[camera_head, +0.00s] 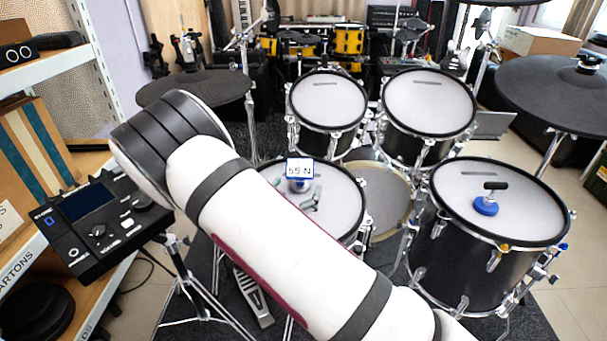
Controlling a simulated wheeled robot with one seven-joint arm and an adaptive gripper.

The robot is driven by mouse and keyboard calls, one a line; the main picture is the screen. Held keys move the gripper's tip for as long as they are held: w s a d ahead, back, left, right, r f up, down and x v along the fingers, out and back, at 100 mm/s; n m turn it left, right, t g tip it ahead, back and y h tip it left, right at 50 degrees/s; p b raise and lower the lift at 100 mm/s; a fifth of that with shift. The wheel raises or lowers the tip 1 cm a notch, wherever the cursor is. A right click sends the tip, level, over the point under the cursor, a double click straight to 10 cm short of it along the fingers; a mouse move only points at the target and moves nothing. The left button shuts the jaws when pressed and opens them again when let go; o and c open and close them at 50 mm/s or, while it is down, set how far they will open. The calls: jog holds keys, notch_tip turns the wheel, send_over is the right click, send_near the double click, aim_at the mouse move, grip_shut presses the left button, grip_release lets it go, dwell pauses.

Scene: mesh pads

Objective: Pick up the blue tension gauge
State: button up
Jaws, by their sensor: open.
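A small gauge with a white "55 N" face and blue trim (299,169) stands on the left drum head, just beyond my white arm. A blue round-based piece with a black bar on top (486,205) stands on the large right drum's head. I cannot tell for sure which of the two is the blue tension gauge. Both stand apart from my arm. My arm crosses the view from the bottom right to the upper left and covers part of the left drum. My gripper is not in view.
Small grey-green wing-shaped pieces (314,199) lie near the 55 N gauge. The left drum (341,207), right drum (530,220) and two upper drums (328,105) fill the middle. Dark cymbal pads (555,95) overhang the right. A drum module (92,222) and shelf stand left.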

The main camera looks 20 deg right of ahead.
aim_at(301, 185)
jog(key=shift+w+a+f+n+t+y, duration=0.15)
jog(key=shift+w+a+f+n+y, duration=0.15)
jog(key=shift+f, duration=0.15)
jog(key=shift+w+a+f+n+t+y, duration=0.2)
jog(key=shift+f+n, duration=0.1)
jog(key=shift+f, duration=0.1)
jog(key=shift+w+d, duration=0.2)
jog(key=shift+w, duration=0.05)
jog(key=shift+b+x, duration=1.55)
jog(key=shift+x, duration=1.85)
jog(key=shift+s+d+r, duration=0.1)
jog(key=shift+d+r, duration=0.1)
jog(key=shift+r, duration=0.05)
jog(key=c, duration=1.9)
